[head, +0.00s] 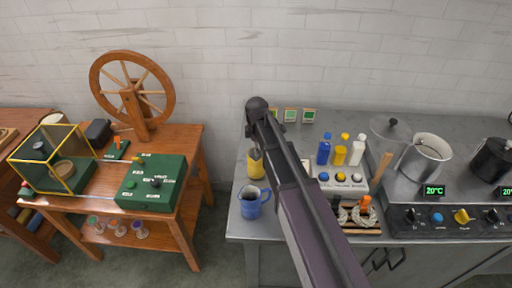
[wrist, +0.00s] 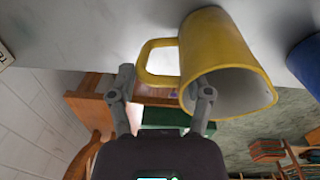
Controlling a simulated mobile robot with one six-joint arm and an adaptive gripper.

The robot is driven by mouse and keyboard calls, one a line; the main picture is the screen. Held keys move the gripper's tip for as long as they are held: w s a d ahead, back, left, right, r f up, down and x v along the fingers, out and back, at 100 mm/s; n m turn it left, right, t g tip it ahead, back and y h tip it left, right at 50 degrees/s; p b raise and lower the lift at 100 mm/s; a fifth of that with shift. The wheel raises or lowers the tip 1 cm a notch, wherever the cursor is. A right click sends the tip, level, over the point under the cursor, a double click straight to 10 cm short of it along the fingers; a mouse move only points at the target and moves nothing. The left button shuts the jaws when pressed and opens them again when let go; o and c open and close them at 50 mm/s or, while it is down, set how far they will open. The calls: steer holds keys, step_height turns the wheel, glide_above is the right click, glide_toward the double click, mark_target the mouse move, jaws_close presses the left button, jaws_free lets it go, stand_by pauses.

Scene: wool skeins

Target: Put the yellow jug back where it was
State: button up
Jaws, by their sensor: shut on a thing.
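My gripper (wrist: 163,80) is shut on the jug, one finger left of the handle and the other against the jug's body. The exact grip point is unclear. The head view hides my fingers behind the arm. I cannot tell whether the jug touches the worktop.
A blue mug (head: 250,202) stands just in front of the jug, near the worktop's left edge. A steel pot (head: 424,160) stands further right. A gap separates the worktop from a wooden table (head: 190,143).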

steer(key=shift+f, duration=0.15)
steer(key=o, duration=1.4)
steer(key=shift+c, duration=0.2)
steer(key=shift+r, duration=0.25)
step_height(320, 180, up, 12)
steer(key=p, duration=1.2)
steer(key=shift+s, duration=0.35)
steer(key=shift+f, duration=0.1)
steer(key=s+d+m, duration=1.7)
steer(key=d+m, duration=0.1)
steer(key=shift+s+d+m+g, duration=0.25)
steer(key=shift+s+m+g, duration=0.05)
steer(key=shift+s+m, duration=0.1)
